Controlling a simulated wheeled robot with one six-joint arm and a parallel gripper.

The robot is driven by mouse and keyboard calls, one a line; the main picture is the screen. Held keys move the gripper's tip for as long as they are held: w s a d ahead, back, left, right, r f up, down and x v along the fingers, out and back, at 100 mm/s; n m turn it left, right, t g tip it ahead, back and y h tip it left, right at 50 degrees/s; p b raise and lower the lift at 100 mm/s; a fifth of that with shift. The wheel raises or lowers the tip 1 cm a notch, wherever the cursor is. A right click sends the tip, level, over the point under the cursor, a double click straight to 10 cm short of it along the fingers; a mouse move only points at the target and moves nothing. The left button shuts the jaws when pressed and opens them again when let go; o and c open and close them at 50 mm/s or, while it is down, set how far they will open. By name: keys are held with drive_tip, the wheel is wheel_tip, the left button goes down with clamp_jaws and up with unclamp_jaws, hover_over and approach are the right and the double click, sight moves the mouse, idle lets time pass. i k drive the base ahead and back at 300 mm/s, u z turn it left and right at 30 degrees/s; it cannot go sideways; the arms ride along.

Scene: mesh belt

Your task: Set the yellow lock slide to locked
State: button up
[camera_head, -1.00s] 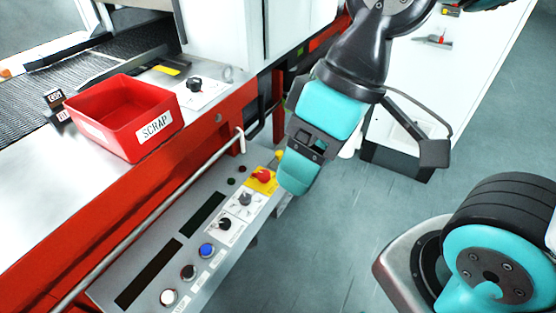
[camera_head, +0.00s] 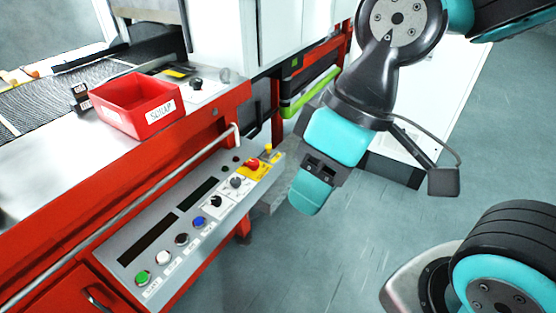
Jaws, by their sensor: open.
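A small yellow piece (camera_head: 268,149) stands up at the far right end of the grey control panel, just beyond the red stop button. It may be the yellow lock slide, but it is too small to tell its shape or setting. My gripper (camera_head: 309,196) is to the right of the panel's end in the picture, pointing down with its teal jaws, open. It holds nothing that I can see. A gap shows between it and the yellow piece, and the gap between its fingertips is hard to make out.
The grey control panel (camera_head: 142,238) carries a red stop button (camera_head: 252,163), knobs and coloured push buttons. A rail (camera_head: 150,200) runs above it. A red SCRAP bin (camera_head: 138,103) stands on the machine's top. A green bar (camera_head: 312,92) shows behind my arm. Floor right of the panel is clear.

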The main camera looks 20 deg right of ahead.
sight(269, 152)
drive_tip(key=z, duration=0.45)
drive_tip(key=i, duration=1.15)
drive_tip(key=u, duration=0.45)
